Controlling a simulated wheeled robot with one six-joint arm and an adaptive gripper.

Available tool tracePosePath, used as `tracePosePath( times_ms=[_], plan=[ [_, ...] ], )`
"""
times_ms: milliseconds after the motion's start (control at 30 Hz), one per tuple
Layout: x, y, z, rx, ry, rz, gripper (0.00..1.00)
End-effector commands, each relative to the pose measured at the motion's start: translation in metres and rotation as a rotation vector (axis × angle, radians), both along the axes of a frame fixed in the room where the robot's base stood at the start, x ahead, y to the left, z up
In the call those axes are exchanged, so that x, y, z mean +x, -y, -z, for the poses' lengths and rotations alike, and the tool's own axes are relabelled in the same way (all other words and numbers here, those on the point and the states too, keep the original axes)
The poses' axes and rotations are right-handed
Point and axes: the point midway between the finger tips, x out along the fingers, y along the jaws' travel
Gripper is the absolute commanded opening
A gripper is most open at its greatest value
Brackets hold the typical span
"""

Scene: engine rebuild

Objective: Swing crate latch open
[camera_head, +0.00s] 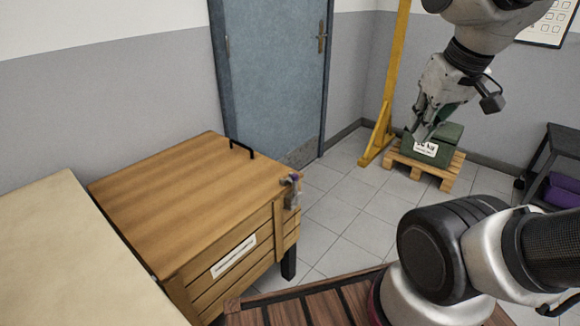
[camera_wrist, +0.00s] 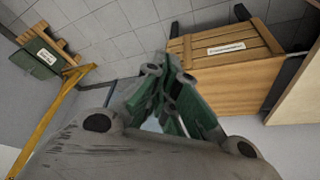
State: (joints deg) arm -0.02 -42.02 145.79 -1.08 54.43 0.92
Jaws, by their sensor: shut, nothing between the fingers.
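A wooden crate (camera_head: 200,195) with a flat lid stands left of centre in the head view, with a black handle at the lid's far edge and a white label on its front. A small metal latch (camera_head: 291,190) with a purplish part sits at its right front corner; its exact position is too small to tell. My gripper (camera_head: 421,132) is up to the right, well apart from the latch, with its fingers shut and empty. In the wrist view the crate (camera_wrist: 230,87) is behind my gripper's fingers (camera_wrist: 160,75), and I cannot make out the latch.
A green box (camera_head: 448,138) rests on a small pallet (camera_head: 447,182) at the far right, beside a yellow post (camera_head: 391,85). A blue door (camera_head: 275,75) is at the back. A pale tabletop (camera_head: 75,265) is at the left. The tiled floor right of the crate is clear.

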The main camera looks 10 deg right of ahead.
Motion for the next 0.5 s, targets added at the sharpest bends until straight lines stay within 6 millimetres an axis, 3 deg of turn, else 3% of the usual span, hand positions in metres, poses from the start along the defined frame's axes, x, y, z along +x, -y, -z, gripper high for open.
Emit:
tracePosePath(
  times_ms=[167, 367, 500],
  plan=[
    [0.06, 0.019, -0.005, -0.087, 0.026, 0.023, 0.0],
    [0.176, 0.031, 0.002, -0.195, 0.106, -0.008, 0.0],
    [0.257, 0.02, 0.027, -0.223, 0.16, -0.079, 0.0]
  ],
)
